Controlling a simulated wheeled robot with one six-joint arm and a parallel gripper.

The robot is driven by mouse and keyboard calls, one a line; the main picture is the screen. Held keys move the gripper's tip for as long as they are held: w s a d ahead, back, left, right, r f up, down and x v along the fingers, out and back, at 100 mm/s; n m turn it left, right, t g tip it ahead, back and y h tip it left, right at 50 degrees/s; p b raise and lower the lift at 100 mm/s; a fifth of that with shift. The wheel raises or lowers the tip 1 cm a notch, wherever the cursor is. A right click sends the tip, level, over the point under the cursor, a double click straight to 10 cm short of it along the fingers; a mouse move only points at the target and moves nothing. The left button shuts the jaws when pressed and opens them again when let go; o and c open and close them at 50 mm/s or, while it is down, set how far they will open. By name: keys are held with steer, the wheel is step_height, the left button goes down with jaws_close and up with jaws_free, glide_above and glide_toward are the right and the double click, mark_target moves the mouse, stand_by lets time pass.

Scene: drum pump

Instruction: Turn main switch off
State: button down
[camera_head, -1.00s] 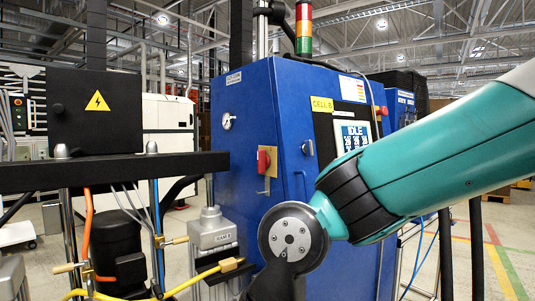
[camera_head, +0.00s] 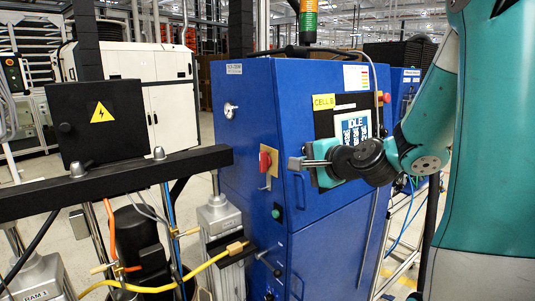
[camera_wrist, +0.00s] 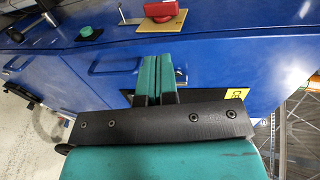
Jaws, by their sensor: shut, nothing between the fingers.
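The main switch appears as a red rotary handle (camera_head: 265,160) on a brass-coloured plate on the narrow left face of the blue cabinet (camera_head: 262,105). In the head view the handle looks upright.
A green button (camera_head: 277,212) sits below the switch, and a door handle (camera_head: 300,190) is close under my gripper. The IDLE screen (camera_head: 353,128) is behind my wrist. A black beam (camera_head: 110,182) and a yellow hose (camera_head: 205,265) stand in front at the left.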

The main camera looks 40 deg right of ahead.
steer(key=p, duration=1)
glide_toward(262, 155)
steer(key=x, duration=0.5)
steer(key=f+x, duration=0.1)
steer(key=x, duration=0.1)
steer(key=shift+w, duration=0.1)
steer(key=shift+w+r, duration=0.35)
steer(key=shift+r, duration=0.1)
steer(key=shift+s, duration=0.1)
